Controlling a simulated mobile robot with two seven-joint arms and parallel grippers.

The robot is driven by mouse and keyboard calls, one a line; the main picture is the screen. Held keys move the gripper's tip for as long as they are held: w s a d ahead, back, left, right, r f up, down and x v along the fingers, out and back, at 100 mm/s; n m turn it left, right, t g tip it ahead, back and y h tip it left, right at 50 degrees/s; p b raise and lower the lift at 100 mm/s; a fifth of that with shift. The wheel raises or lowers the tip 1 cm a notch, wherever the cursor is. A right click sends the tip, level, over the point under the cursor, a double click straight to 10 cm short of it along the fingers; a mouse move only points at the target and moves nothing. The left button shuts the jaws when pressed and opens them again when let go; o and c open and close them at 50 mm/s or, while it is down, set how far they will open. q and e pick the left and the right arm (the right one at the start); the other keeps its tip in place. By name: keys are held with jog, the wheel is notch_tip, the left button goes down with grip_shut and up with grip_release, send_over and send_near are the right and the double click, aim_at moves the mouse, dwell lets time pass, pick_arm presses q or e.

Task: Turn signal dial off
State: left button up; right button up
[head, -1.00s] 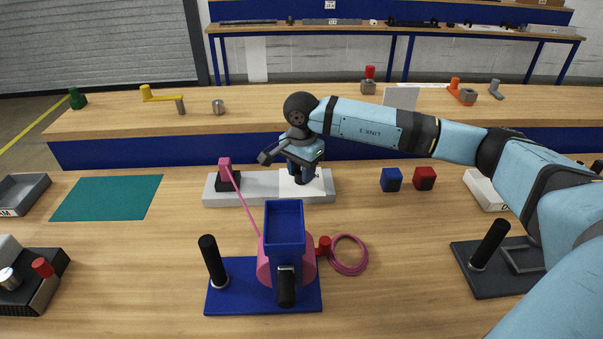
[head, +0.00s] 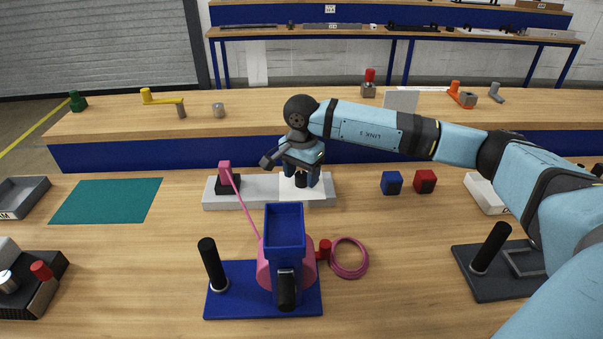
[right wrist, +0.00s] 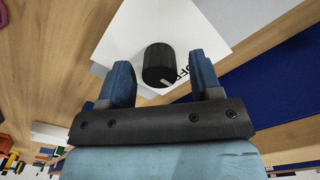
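The signal dial is a black round knob (right wrist: 158,65) with a white pointer mark, on a white plate (right wrist: 112,48) with partly hidden lettering that looks like "OFF". The pointer faces the lettering side. In the head view the knob (head: 301,181) stands on the plate at the right part of a long grey base. My right gripper (head: 302,178) points down over it. In the right wrist view the right gripper (right wrist: 162,70) is open, one finger on each side of the knob, with visible gaps to both. My left gripper is out of view.
A pink lever (head: 225,172) stands on the base's left part. In front is a blue fixture (head: 285,225) with a black post. Blue (head: 391,182) and red (head: 425,181) cubes lie to the right. A teal mat (head: 108,200) lies left.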

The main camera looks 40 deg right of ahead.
aim_at(301, 174)
notch_tip(301, 174, up, 14)
jog(key=p, duration=0.1)
dwell(0.5)
jog(key=shift+f, duration=0.15)
